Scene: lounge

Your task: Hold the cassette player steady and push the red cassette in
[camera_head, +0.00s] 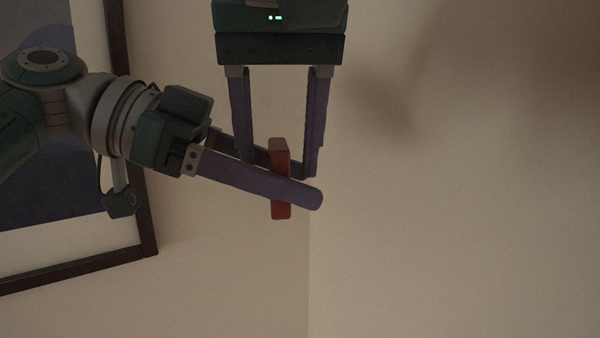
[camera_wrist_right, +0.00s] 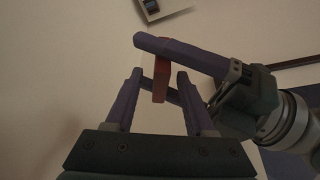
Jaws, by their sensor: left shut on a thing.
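The red cassette (camera_head: 280,150) is a thin red block held upright in the air. My left gripper (camera_head: 310,187) comes in from the left and is shut on it, with one long finger on each side. The cassette also shows in the right wrist view (camera_wrist_right: 160,86). My right gripper (camera_head: 280,166) points down from the top with its fingers spread. The cassette's upper part lies between these fingers in the picture, with a visible gap on both sides. I cannot identify the cassette player in either view.
A framed picture (camera_head: 150,215) hangs on the beige wall at the left. A pale flat thing with a dark patch (camera_wrist_right: 151,16) is cut off at the top of the right wrist view; I cannot tell what it is. The right side of the head view is bare wall.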

